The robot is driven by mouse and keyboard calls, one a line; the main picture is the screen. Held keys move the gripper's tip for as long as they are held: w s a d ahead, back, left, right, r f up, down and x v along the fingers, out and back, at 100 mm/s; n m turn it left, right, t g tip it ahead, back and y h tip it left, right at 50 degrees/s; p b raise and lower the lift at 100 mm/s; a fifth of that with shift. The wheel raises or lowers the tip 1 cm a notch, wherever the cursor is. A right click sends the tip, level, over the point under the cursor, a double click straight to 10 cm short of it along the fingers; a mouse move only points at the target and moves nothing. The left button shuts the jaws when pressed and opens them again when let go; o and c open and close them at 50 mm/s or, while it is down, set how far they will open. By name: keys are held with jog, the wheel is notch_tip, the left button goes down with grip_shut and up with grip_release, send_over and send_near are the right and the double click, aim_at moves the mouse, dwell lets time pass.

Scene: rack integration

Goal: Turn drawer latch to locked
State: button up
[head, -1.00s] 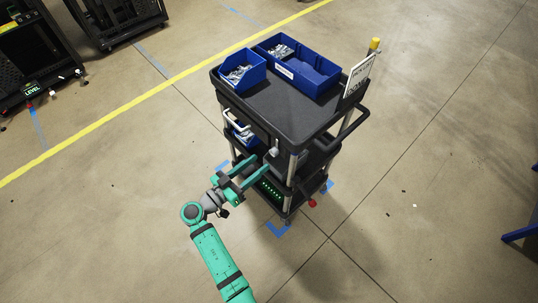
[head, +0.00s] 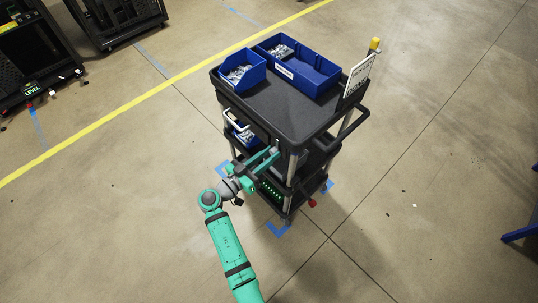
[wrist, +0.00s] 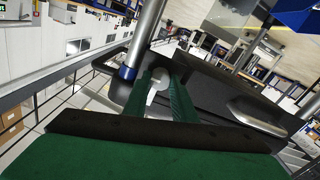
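The drawer is the dark top drawer of a black cart (head: 300,130), with a silver bar handle (head: 236,118). The handle also shows at the right in the wrist view (wrist: 255,113). The small grey latch (wrist: 157,82) shows between my two green fingers in the wrist view, near a silver cart post. In the head view my gripper (head: 273,155) covers the latch. My gripper is open, with its fingertips on either side of the latch. I cannot tell whether they touch it, nor which way the latch is turned.
Two blue bins, one small (head: 238,77) and one long (head: 318,78), stand on the cart top. A sign (head: 358,80) and a push handle (head: 350,130) are at its right. A lower shelf holds a unit with green lights (head: 271,190).

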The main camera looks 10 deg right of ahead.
dwell(0.3)
jog(key=n, duration=0.4)
jog(key=shift+n, duration=0.4)
jog(key=n, duration=0.4)
jog(key=shift+a+n, duration=0.1)
jog(key=shift+n, duration=0.2)
jog(key=n, duration=0.4)
jog(key=shift+f, duration=0.1)
jog(key=shift+n, duration=2.2)
jog(key=o, duration=1)
jog(key=shift+o, duration=0.2)
